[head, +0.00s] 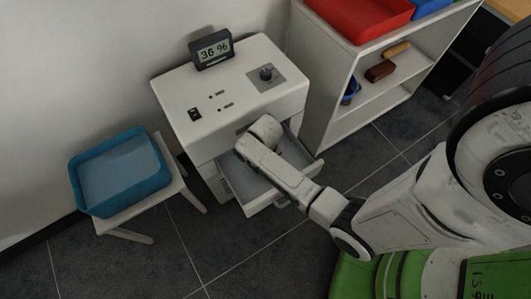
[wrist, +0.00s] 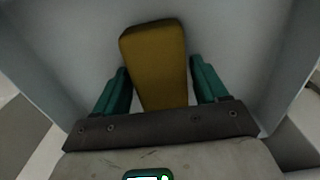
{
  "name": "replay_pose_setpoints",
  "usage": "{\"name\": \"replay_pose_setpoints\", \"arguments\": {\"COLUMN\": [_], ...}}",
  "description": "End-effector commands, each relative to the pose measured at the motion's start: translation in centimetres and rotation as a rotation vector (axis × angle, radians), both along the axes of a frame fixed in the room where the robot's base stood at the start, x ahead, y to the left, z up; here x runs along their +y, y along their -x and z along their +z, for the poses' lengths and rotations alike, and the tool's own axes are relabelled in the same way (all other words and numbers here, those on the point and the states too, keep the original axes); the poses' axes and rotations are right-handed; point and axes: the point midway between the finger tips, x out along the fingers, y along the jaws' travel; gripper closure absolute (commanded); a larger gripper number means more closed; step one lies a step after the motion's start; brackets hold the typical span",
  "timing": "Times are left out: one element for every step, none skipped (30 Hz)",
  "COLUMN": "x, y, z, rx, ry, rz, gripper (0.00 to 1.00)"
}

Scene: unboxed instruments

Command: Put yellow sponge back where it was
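The yellow sponge (wrist: 158,65) is a dull yellow block in the wrist view, inside the grey-white walls of the open drawer (head: 267,204). My gripper (wrist: 160,75) has two teal fingers, one on each side of the sponge. The fingertips lie very close to the sponge's sides; I cannot tell if both touch it. The sponge's lower end is hidden behind the gripper's dark palm bar. In the head view my arm reaches down into the drawer and hides the sponge and the fingers.
The drawer belongs to a white instrument (head: 182,88) with a knob, a switch and a "36 %" display (head: 211,49) on top. A blue tray (head: 121,172) stands on a white stool at left. A white shelf (head: 340,93) at right holds a red tray (head: 362,14), a brown block and a blue cup.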

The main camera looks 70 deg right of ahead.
Motion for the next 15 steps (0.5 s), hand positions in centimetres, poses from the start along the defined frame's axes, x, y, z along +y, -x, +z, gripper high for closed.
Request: {"name": "replay_pose_setpoints", "arguments": {"x": [0.00,0.00,0.01,0.01,0.01,0.01,0.01,0.01,0.01,0.01,0.01,0.00,0.00,-0.01,-0.01], "y": [0.00,0.00,0.01,0.01,0.01,0.01,0.01,0.01,0.01,0.01,0.01,0.00,0.00,-0.01,-0.03], "z": [0.01,0.01,0.01,0.02,0.02,0.02,0.02,0.02,0.02,0.03,0.06,0.18,0.34,0.57,0.98], "rx": [0.000,0.000,0.000,0.000,0.000,0.000,0.000,0.000,0.000,0.000,0.000,0.000,-0.001,-0.001,-0.002], "ry": [0.000,0.000,0.000,0.000,0.000,0.000,0.000,0.000,0.000,0.000,0.000,0.000,0.001,0.001,0.001], "rz": [0.000,0.000,0.000,0.000,0.000,0.000,0.000,0.000,0.000,0.000,0.000,0.000,0.000,0.000,0.000], "gripper": [0.22,0.20,0.16,0.13,0.12,0.12,0.12,0.12,0.12,0.12,0.12,0.12,0.12,0.12,0.12]}}
